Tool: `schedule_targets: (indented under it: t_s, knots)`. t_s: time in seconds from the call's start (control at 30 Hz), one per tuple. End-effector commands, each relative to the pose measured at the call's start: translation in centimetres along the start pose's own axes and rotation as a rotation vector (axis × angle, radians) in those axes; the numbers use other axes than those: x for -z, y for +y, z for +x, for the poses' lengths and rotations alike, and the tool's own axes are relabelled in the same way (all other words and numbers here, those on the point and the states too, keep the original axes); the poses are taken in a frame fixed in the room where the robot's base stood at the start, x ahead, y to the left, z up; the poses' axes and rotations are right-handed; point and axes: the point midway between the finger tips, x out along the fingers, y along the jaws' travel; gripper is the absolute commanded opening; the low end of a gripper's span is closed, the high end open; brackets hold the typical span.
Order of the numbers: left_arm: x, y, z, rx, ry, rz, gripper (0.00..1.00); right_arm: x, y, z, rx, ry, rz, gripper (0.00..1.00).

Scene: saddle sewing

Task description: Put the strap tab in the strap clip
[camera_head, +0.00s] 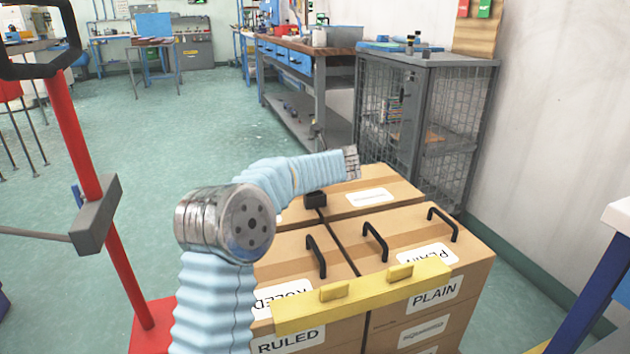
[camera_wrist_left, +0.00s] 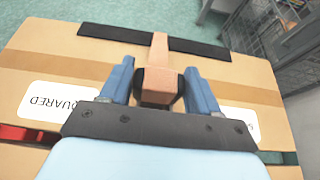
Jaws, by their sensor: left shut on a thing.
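My left arm reaches in from the left over the far boxes, and its gripper is mostly hidden in the head view. In the left wrist view my left gripper (camera_wrist_left: 160,90) has its two blue fingers closed on the sides of a brown block with a dark lower end, apparently the strap tab (camera_wrist_left: 160,86). A pinkish-brown strip (camera_wrist_left: 160,48) runs from it, away from the gripper, across a black band. A small black block (camera_head: 315,199) on the far boxes may be the strap clip; I cannot be sure. My right gripper is not in view.
Cardboard boxes (camera_head: 465,240) stand together, with black handles (camera_head: 375,242) and a yellow bar (camera_head: 365,298) at the near edge. A grey mesh cabinet (camera_head: 425,125) is behind. A red post (camera_head: 95,200) stands at left.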

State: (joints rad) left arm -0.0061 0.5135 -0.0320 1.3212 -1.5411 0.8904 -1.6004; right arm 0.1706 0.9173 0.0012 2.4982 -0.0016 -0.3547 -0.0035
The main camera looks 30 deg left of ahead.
Motion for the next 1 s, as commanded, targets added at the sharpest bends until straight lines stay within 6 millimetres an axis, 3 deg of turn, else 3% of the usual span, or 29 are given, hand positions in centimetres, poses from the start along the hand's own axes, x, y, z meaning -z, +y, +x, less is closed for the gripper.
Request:
schedule_targets:
  t_s: [0.17,0.4,0.77,0.8,0.93,1.0]
  knots:
    - [0.6,-0.4,0.9,-0.001,0.001,0.0,0.29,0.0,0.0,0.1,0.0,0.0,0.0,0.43]
    - [3.5,-0.6,2.6,0.0,0.0,0.001,0.29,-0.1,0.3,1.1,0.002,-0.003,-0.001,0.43]
    - [3.9,-0.7,2.7,0.0,0.0,0.001,0.29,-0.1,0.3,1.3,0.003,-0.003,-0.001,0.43]
    - [3.8,-0.7,2.7,0.0,0.0,0.0,0.67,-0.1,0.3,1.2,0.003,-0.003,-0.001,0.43]
    - [3.8,-0.6,2.7,0.0,0.0,0.0,0.87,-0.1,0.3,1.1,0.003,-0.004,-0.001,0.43]
    - [3.8,-0.6,2.7,0.0,0.0,0.0,0.87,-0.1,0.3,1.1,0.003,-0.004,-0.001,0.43]
